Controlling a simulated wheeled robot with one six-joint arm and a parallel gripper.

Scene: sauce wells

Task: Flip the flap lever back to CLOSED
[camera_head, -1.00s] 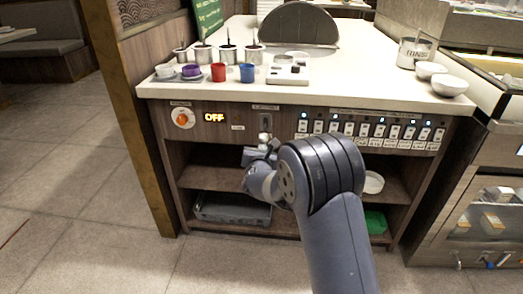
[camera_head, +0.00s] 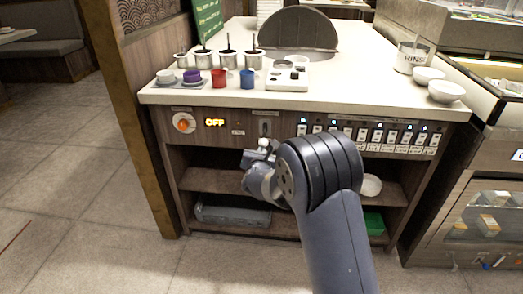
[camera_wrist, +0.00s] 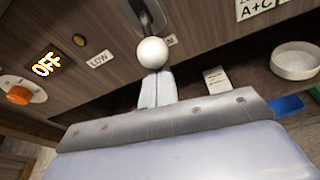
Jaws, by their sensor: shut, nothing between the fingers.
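The flap lever has a white ball knob (camera_wrist: 152,52) on a metal stem. The stem comes out of a slot plate (camera_head: 265,128) on the wooden front panel, and the knob hangs below the plate. A label beside the knob is partly hidden; only its last letter shows in the wrist view. My gripper (camera_wrist: 156,90) is shut and empty, its fingertips just below the knob. I cannot tell whether they touch it. In the head view my gripper (camera_head: 262,152) is small and partly hidden by my arm, just under the slot plate.
Left of the lever are an orange knob (camera_head: 183,123), a lit OFF display (camera_head: 214,122) and a LOW label (camera_wrist: 99,58). A row of labelled switches (camera_head: 370,130) is on the right. Open shelves (camera_head: 215,180) lie below. Cups and sauce wells stand on the counter (camera_head: 350,90).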

